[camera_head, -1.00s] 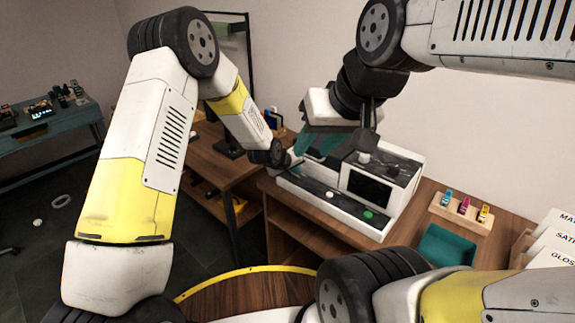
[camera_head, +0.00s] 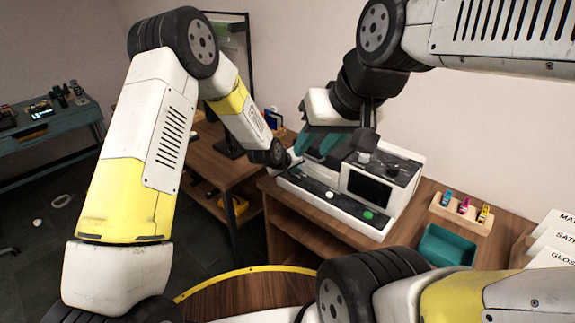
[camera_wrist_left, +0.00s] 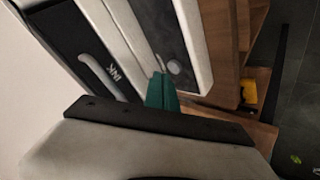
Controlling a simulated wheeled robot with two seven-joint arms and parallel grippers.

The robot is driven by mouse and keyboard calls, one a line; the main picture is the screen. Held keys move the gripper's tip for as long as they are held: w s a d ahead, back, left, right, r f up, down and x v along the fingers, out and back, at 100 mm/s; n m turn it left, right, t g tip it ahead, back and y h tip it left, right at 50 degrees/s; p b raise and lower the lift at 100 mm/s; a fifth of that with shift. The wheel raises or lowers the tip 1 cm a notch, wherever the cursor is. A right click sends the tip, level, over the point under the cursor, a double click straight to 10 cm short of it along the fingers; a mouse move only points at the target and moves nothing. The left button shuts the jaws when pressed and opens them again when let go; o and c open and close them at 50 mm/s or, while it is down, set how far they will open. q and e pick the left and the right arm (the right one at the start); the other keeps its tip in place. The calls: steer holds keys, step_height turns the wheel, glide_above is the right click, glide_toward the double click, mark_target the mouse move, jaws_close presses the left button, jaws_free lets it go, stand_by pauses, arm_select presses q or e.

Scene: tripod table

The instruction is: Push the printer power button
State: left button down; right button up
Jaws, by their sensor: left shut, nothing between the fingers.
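The printer (camera_head: 407,204) is a white and dark machine on the wooden desk, with a dark screen (camera_head: 369,186). A green button (camera_head: 369,215) and a white knob (camera_head: 329,195) sit on its front ledge. My left gripper (camera_head: 293,163) is at the printer's left end, small and partly hidden in the head view. In the left wrist view its teal fingers (camera_wrist_left: 162,91) are shut and empty, close beside a round grey button (camera_wrist_left: 173,67) on the printer; I cannot tell whether they touch. My right gripper (camera_head: 314,151) is open, its teal fingers above the printer's left part.
A wooden rack (camera_head: 461,213) with several small coloured bottles and a teal tray (camera_head: 445,245) stand right of the printer. Labelled paper sheets (camera_head: 553,240) stand at the far right. The INK panel (camera_wrist_left: 100,65) lies beside my left fingers.

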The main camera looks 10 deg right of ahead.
stand_by(0.5)
arm_select(q)
steer(key=shift+f, duration=0.45)
steer(key=shift+f, duration=0.3)
stand_by(0.4)
steer(key=shift+r, duration=0.75)
step_height(320, 180, up, 6)
stand_by(0.6)
